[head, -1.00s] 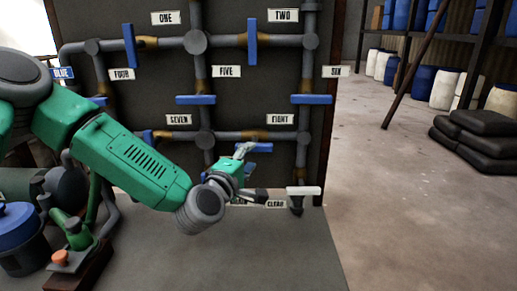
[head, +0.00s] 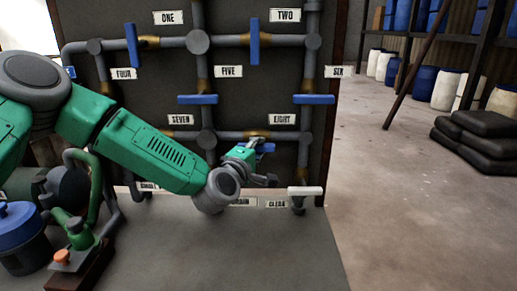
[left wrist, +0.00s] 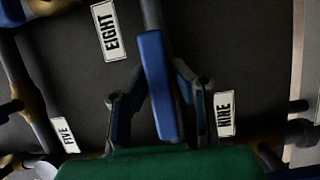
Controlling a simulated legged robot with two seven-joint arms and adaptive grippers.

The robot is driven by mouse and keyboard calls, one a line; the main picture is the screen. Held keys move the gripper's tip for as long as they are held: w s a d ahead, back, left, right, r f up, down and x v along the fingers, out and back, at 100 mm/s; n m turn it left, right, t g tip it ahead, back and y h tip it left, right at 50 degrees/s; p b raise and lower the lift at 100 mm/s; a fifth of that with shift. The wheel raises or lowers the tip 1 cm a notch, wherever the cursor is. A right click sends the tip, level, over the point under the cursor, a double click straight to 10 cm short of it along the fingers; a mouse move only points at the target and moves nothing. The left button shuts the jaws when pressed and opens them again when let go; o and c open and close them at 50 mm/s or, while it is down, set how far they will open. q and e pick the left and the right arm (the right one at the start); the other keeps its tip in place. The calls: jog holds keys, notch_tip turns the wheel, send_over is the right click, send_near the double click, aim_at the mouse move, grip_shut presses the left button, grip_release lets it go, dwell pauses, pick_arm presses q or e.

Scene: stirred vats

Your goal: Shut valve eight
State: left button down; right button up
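The blue handle of valve eight (head: 267,147) sits on the horizontal pipe below the label EIGHT (head: 283,120), partly hidden by my left gripper. It lies roughly along that pipe. In the left wrist view the blue handle (left wrist: 158,85) runs between my fingers, and the label EIGHT (left wrist: 108,30) is at upper left. My left gripper (head: 268,163) is at the handle. Its two fingers (left wrist: 160,67) are spread, one on each side of the handle and close to it; whether either touches is unclear. My right gripper is not in view.
Other blue handles, such as those at five (head: 198,99) and six (head: 314,99), are on the pipe board. A white handle (head: 305,191) stands at the bench's right end. A blue-lidded vat (head: 20,225) is at left. The front bench top (head: 215,250) is bare.

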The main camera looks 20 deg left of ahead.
pick_arm(q)
jog(key=shift+a+f, duration=0.1)
jog(key=shift+a, duration=0.2)
jog(key=shift+p, duration=0.3)
jog(key=shift+m+p, duration=0.6)
jog(key=m+g+y+p, duration=0.1)
jog(key=m+p, duration=0.1)
jog(key=p, duration=0.1)
jog(key=m+g+y+p, duration=0.1)
jog(key=m+p, duration=0.1)
jog(key=p, duration=0.1)
jog(key=m+g+p, duration=0.1)
jog(key=m+p, duration=0.1)
jog(key=p, duration=0.1)
jog(key=shift+w+r+m+y, duration=0.1)
jog(key=shift+r+m+y, duration=0.25)
jog(key=shift+m+y, duration=0.05)
jog(key=m+g+y+p, duration=0.1)
jog(key=m+p, duration=0.2)
jog(key=shift+y, duration=0.3)
jog(key=shift+a+f+m+g+y+p, duration=0.1)
jog(key=shift+m+g+y+p, duration=0.3)
jog(key=shift+m+y+p, duration=0.55)
jog(key=shift+m, duration=0.25)
